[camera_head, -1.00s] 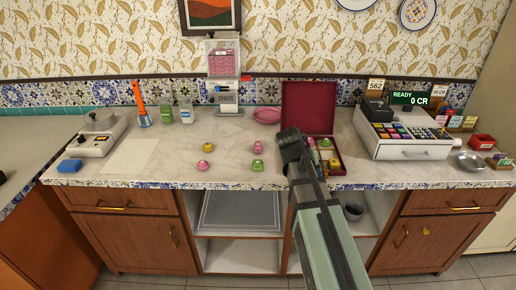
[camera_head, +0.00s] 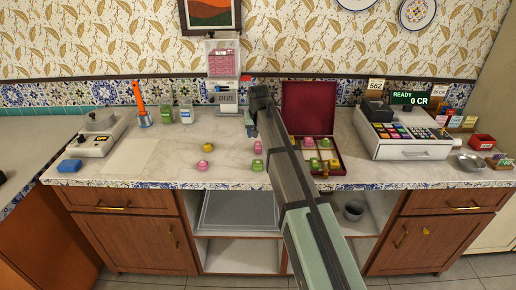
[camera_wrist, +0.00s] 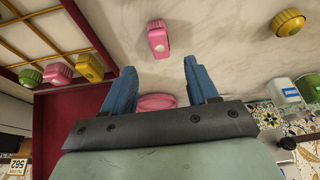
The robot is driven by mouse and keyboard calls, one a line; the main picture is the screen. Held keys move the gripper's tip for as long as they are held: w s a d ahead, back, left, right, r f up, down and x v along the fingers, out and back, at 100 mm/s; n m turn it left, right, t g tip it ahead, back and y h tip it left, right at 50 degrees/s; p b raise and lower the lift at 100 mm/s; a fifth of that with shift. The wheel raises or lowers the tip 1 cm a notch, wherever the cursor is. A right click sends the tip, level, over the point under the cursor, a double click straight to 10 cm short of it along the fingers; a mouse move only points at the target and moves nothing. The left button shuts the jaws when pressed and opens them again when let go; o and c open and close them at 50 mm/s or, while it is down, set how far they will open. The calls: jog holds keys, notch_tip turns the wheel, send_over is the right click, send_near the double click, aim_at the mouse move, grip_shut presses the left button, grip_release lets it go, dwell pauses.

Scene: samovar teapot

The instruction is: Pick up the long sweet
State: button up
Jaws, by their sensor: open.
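A pink oblong sweet (camera_wrist: 158,38) lies on the counter, ahead of and between the fingertips in the wrist view. It looks like the pink sweet (camera_head: 258,147) beside my arm in the head view. My gripper (camera_wrist: 160,65) is open and empty, its two blue fingers apart and not touching the sweet. In the head view my arm's end hangs above the counter, left of the open box, and its fingers are hard to make out. A green sweet (camera_head: 257,165) lies in front of the pink one. A yellow sweet (camera_head: 208,147) and a round pink sweet (camera_head: 204,163) lie further left.
An open dark red box (camera_head: 338,160) with several sweets in compartments stands just right of my arm. A cash register (camera_head: 405,150) is on the right.

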aim_at(258, 145)
jog(key=shift+x, duration=4.1)
jog(key=shift+s, duration=0.1)
jog(key=shift+c, duration=0.3)
jog(key=c, duration=1)
